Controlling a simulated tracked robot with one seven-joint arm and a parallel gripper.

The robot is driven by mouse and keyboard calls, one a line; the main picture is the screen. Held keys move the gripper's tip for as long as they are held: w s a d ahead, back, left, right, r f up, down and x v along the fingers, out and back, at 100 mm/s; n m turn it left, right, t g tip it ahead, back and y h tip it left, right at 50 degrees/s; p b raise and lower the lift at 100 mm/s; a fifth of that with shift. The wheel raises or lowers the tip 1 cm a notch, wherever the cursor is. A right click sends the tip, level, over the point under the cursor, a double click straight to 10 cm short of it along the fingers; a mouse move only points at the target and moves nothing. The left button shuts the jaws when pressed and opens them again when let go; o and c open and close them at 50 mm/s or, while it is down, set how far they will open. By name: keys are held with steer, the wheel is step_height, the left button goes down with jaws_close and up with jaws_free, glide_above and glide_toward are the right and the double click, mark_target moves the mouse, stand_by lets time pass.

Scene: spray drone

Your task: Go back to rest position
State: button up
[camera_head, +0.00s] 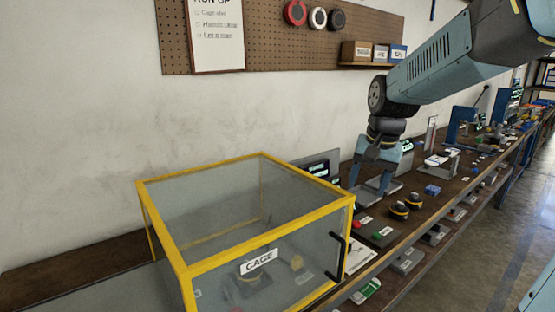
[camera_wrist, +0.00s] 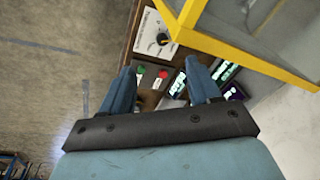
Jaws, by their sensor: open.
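My gripper (camera_head: 374,187) hangs from my blue arm above the workbench in the head view, to the right of the cage. Its two fingers point down and stand apart, with nothing seen between them. In the wrist view my gripper (camera_wrist: 168,88) shows two blue fingers spread over the bench, above a panel with a green button (camera_wrist: 141,69) and a red button (camera_wrist: 162,73). I cannot tell its exact height over the bench.
A yellow-framed cage (camera_head: 245,255) with clear walls and a black handle stands at front left; its frame (camera_wrist: 235,45) is close by in the wrist view. Small devices, including yellow-banded black knobs (camera_head: 400,211), cover the bench. A pegboard (camera_head: 270,45) hangs behind. Open floor (camera_head: 530,230) lies right.

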steer(key=s+d+r+n+t, duration=0.1)
steer(key=s+r+n+t, duration=0.1)
steer(key=s, duration=1.5)
steer(key=shift+s+d+r+n+t+h, duration=0.15)
steer(key=shift+s+d+n+t+h, duration=0.2)
steer(key=shift+n+t, duration=0.65)
steer(key=shift+w, duration=0.1)
